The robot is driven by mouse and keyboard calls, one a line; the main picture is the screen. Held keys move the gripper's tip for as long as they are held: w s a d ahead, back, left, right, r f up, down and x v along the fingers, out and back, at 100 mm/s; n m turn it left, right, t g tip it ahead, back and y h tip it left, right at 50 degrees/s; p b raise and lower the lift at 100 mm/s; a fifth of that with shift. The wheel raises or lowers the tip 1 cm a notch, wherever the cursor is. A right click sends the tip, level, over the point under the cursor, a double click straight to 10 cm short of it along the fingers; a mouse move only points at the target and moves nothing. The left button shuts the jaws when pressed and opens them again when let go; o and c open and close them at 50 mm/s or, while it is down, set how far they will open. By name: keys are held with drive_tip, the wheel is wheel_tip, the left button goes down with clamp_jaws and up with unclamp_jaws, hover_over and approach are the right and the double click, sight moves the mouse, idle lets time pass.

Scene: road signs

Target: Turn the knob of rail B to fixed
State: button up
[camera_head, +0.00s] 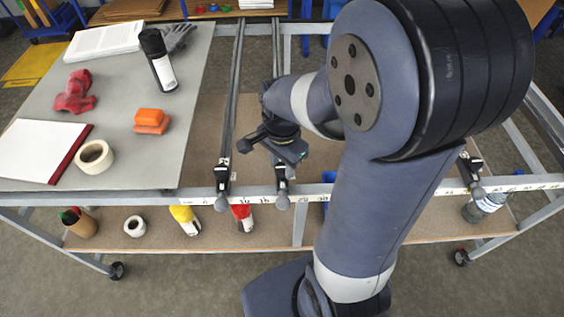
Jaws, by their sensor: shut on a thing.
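Two dark rails run front to back near each other across the frame, a left rail (232,95) and a middle rail (277,52). Each ends at the front beam in a black clamp piece with a grey rounded end, on the left rail (221,203) and on the middle rail (282,203). I cannot read which rail is B. My gripper (281,160) points down over the front end of the middle rail. It is shut on that rail's knob; the hand hides most of the contact and the knob's setting.
A grey board (120,150) at left holds a black bottle (158,62), red clamp (75,92), orange block (151,121), tape roll (94,157) and notebook (40,150). A third rail end (474,180) shows at right.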

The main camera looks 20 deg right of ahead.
sight(282, 168)
drive_tip(key=o, duration=1)
drive_tip(key=shift+r, duration=0.1)
wheel_tip(282, 168, up, 11)
drive_tip(key=shift+f, duration=0.2)
wheel_tip(282, 168, down, 11)
drive_tip(key=shift+r, duration=0.1)
idle(0.5)
drive_tip(key=shift+r, duration=0.1)
